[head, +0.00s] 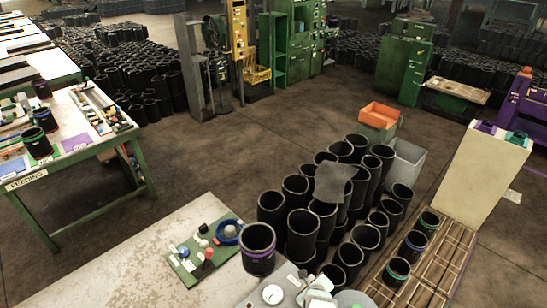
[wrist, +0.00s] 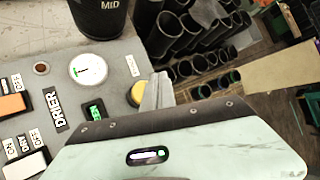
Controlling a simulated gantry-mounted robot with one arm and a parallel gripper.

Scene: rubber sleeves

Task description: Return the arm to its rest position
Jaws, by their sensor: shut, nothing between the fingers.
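My gripper (wrist: 157,92) shows in the wrist view as narrow grey fingers, closed together with nothing between them, beyond the pale green wrist housing. Its tips are close beside a yellow round button (wrist: 137,95) on a grey panel marked DRIER (wrist: 55,108); I cannot tell whether they touch it. In the head view, my pale arm parts (head: 320,287) are at the bottom edge, over the panel, and the fingertips are hard to make out there.
A black sleeve with a purple band (head: 258,248) stands upright beside the panel dial (head: 272,294). A green board (head: 203,247) with small parts lies left. Several black sleeves (head: 300,225) stand close behind, right. A slatted rack (head: 430,265) is at right. Open floor (head: 210,150) lies behind the bench.

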